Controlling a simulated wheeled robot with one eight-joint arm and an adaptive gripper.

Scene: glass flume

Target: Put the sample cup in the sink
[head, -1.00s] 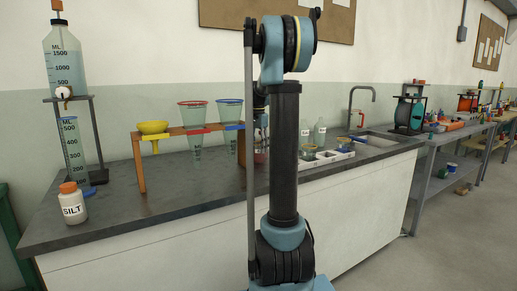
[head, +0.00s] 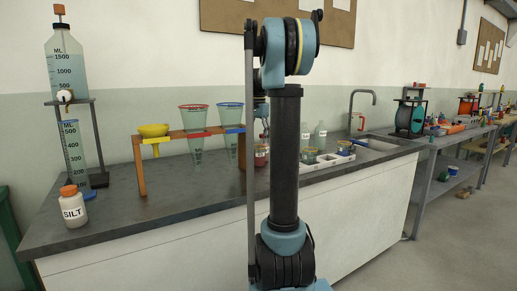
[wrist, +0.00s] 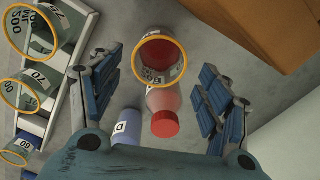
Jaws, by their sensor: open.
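A clear cup with a yellow rim and dark red contents (wrist: 158,62) shows in the wrist view, between the spread fingers of my gripper (wrist: 160,78). The fingers are open and do not visibly touch it. In the head view a red cup (head: 261,157) stands on the counter beside the wooden rack, below my gripper (head: 263,128), which my arm partly hides. Several similar yellow-rimmed cups (wrist: 28,90) sit in a white tray at the left of the wrist view. The sink (head: 380,143) is set in the counter's right end, under a grey tap (head: 362,93).
A bottle with a red cap (wrist: 163,115) and a blue bottle (wrist: 127,127) are close to the red cup. The wooden rack (head: 140,178) holds funnels and cones on the left. The white cup tray (head: 326,160) lies between my arm and the sink. The counter front is clear.

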